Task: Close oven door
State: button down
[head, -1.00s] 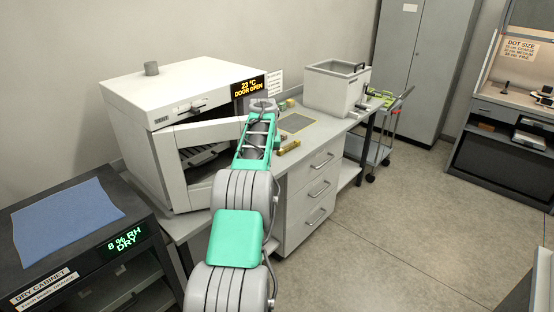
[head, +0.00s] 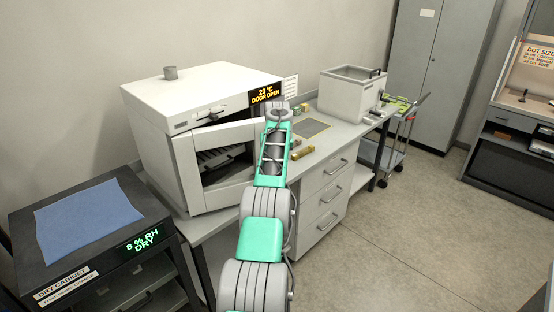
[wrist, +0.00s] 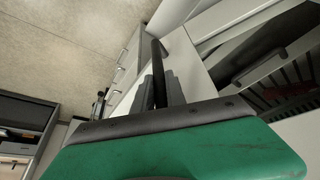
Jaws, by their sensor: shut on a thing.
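The white oven (head: 190,97) stands on the bench at the left in the head view, and its display reads "DOOR OPEN". Its framed door (head: 183,172) stands ajar, with dark gaps and racks showing past it. The door's right side is partly hidden behind my arm. In the wrist view my gripper (wrist: 160,90) has its two grey fingers shut on an upright black bar, which looks like the door handle (wrist: 157,58). A pale panel stands beside the bar, with the dark oven inside and racks (wrist: 290,85) to the right. My fingertips are hidden in the head view.
A dry cabinet (head: 60,275) with a blue cloth (head: 88,218) on top stands at the front left. Small brass-coloured parts (head: 302,153) and a grey bin (head: 352,95) are on the bench, right of my arm. The floor (head: 400,235) at the right is clear.

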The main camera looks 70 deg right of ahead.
jog(key=shift+s, duration=0.1)
jog(key=c, duration=1.5)
grip_release()
jog(key=shift+s+d, duration=0.1)
jog(key=shift+c, duration=0.2)
jog(key=shift+o, duration=0.9)
jog(key=b+v, duration=0.1)
jog(key=v, duration=0.7)
